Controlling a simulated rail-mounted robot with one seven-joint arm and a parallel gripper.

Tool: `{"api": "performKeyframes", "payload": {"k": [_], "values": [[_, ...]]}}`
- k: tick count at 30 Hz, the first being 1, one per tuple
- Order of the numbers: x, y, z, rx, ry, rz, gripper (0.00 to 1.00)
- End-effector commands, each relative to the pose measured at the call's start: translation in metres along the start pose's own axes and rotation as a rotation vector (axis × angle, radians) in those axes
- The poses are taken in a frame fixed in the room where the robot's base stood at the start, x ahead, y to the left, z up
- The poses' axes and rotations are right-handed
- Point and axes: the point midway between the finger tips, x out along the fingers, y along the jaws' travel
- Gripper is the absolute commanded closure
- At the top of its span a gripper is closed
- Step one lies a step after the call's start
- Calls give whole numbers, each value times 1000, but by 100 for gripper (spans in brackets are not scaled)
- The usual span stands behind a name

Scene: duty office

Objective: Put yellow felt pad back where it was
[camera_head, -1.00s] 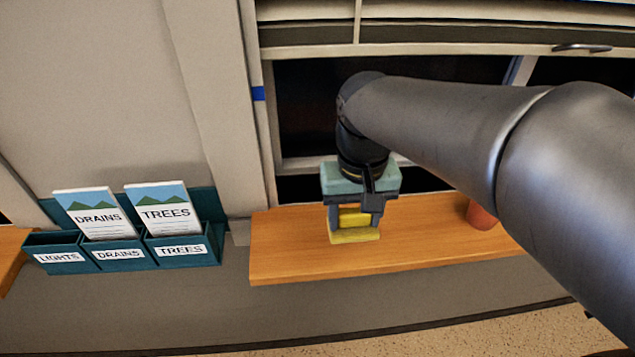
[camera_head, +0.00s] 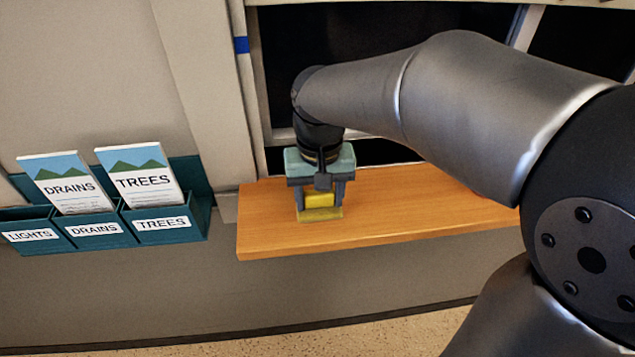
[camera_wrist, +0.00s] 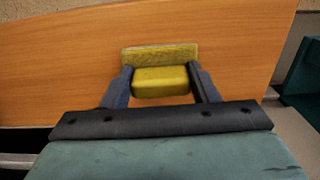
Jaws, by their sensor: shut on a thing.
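The yellow felt pad (camera_head: 320,213) is at the left part of the wooden shelf (camera_head: 400,205), below the window. My gripper (camera_head: 321,200) points down over the shelf and is shut on the pad's raised yellow block. In the wrist view the pad (camera_wrist: 160,56) shows a flat, fuzzy strip beyond a smoother block, which sits between the two fingers (camera_wrist: 162,85). The pad is at or very close to the shelf surface; I cannot tell whether it touches.
A teal leaflet rack (camera_head: 100,233) with pockets labelled LIGHTS, DRAINS and TREES hangs left of the shelf. Leaflets stand in the DRAINS and TREES pockets, and none shows in LIGHTS. The shelf between is clear.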

Motion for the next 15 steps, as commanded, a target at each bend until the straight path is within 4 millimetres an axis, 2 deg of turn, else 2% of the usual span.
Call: {"api": "performKeyframes", "payload": {"k": [5,6,8,9,15], "values": [[3,0,0,0,0,0,71],[4,0,0,0,0,0,43],[3,0,0,0,0,0,27],[3,0,0,0,0,0,24],[3,0,0,0,0,0,24]]}}
